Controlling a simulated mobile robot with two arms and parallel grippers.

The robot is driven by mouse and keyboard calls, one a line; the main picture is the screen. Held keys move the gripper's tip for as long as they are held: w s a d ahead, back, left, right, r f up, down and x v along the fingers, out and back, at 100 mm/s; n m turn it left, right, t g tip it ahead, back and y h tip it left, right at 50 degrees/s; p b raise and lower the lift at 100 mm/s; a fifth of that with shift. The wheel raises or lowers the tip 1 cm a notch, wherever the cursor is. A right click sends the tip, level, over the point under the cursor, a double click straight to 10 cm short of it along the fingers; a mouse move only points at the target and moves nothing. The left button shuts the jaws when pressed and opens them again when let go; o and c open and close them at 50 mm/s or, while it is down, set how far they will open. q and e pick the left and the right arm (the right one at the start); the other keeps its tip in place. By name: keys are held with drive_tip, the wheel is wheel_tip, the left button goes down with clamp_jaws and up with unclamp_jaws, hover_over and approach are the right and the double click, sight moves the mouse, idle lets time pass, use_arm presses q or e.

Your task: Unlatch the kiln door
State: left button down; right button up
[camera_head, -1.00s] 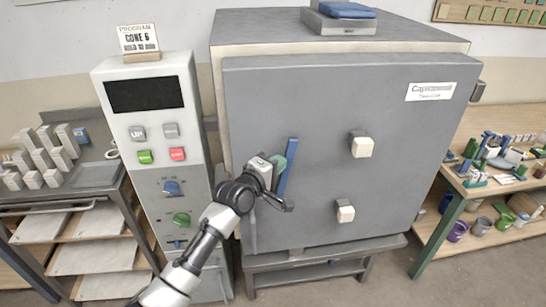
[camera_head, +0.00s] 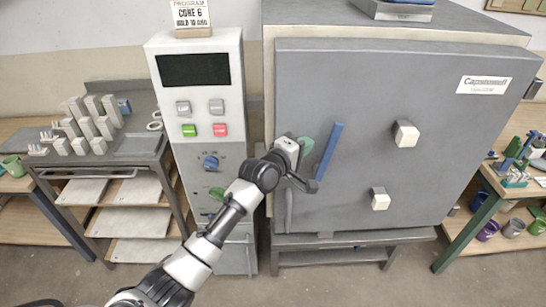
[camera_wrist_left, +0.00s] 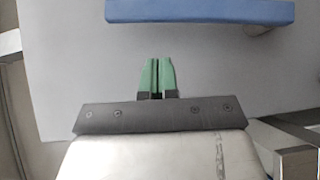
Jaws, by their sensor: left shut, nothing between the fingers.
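The grey kiln door (camera_head: 370,85) stands closed against the kiln body. A blue bar handle (camera_head: 328,151) is mounted near its left side, tilted with its top to the right. My left gripper (camera_head: 305,147) is shut and empty in front of the door, just left of the blue bar and apart from it. In the left wrist view, the green fingertips (camera_wrist_left: 157,75) are together, and the blue bar (camera_wrist_left: 200,12) crosses the top with a gap between. My left wrist hides part of the door's left edge. My right gripper is not in view.
Two pale knobs, an upper one (camera_head: 406,134) and a lower one (camera_head: 380,199), stick out of the door. A control cabinet (camera_head: 200,110) stands left of the kiln. A rack with white pieces (camera_head: 90,125) is farther left. A wooden table (camera_head: 470,185) with glaze buckets stands at right.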

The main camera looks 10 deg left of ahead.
use_arm(q)
drive_tip(key=b+v, duration=0.2)
drive_tip(key=v, duration=0.7)
drive_tip(key=shift+s+r, duration=0.25)
drive_tip(key=shift+r, duration=0.05)
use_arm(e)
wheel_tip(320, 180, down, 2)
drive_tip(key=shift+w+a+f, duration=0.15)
use_arm(q)
drive_tip(key=shift+d, duration=0.1)
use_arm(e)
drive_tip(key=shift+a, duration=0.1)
